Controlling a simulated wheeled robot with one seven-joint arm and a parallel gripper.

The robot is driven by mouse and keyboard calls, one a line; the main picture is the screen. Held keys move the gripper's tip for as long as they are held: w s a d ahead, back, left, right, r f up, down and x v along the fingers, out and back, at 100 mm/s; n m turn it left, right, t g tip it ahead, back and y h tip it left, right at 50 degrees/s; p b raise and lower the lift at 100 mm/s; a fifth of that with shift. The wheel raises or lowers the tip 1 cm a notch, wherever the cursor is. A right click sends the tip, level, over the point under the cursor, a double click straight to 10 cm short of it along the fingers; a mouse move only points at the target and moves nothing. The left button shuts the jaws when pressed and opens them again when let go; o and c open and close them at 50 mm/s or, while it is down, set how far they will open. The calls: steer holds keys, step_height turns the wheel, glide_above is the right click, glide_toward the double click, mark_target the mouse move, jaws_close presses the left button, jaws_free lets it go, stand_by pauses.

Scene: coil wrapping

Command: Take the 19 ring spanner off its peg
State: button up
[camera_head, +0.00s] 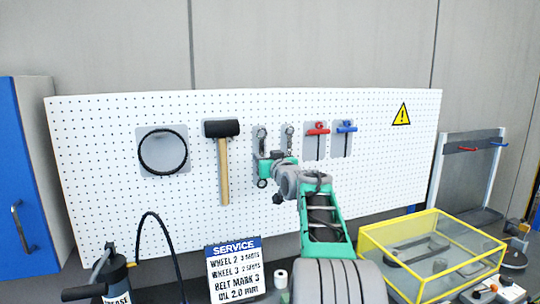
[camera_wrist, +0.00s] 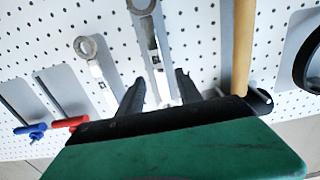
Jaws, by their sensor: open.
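Two ring spanners hang side by side on grey backing plates on the white pegboard. The left spanner (camera_head: 262,135) shows its ring end above my gripper (camera_head: 263,168), which hides its lower part. The right spanner (camera_head: 289,133) hangs just beside it, partly covered by my arm. In the wrist view, my gripper (camera_wrist: 160,85) is open, with its fingers on either side of one spanner's shank (camera_wrist: 157,40). The other spanner (camera_wrist: 88,48) hangs to the left, outside the fingers. I cannot read a size on either, nor tell whether the fingers touch the shank.
A hammer (camera_head: 223,165) hangs just left of the spanners, its handle close to my gripper in the wrist view (camera_wrist: 243,45). Red (camera_head: 318,130) and blue (camera_head: 346,128) T-handle tools hang to the right. A black ring (camera_head: 163,151) hangs further left. A yellow-framed box (camera_head: 430,215) stands below right.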

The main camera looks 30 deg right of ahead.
steer(key=shift+x, duration=0.95)
jaws_close()
stand_by(0.3)
steer(key=shift+r, duration=0.1)
